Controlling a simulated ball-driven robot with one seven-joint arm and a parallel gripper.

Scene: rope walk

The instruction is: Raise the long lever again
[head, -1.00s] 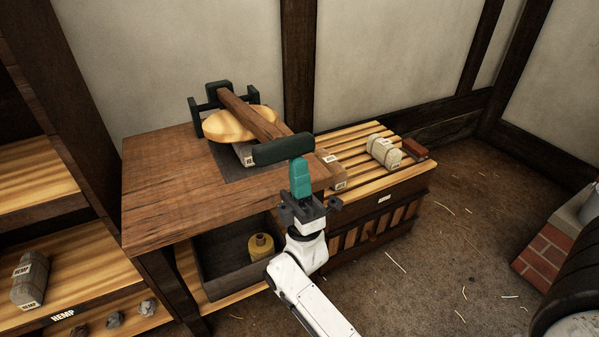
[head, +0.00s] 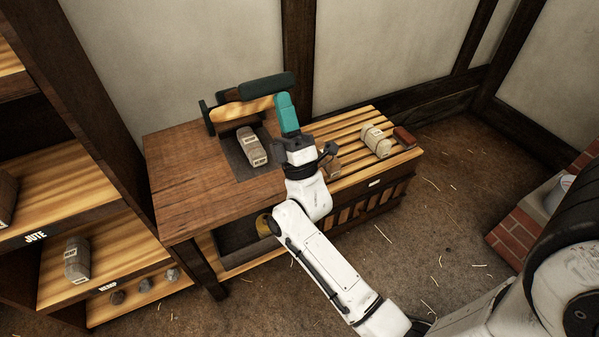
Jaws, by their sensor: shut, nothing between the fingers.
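The long lever stands raised and tilted at the back of the wooden table (head: 185,190). A grey labelled bale (head: 251,147) lies uncovered on the dark pad (head: 236,163) below. My gripper (head: 284,100), with teal fingers, is shut and empty, pointing up by the crossbar's right end. I cannot tell whether they touch. Part of the press is hidden behind my fingers.
Shelves (head: 100,255) with bundles stand at the left. A brick structure (head: 520,232) is at the right. Straw-strewn floor lies open in front.

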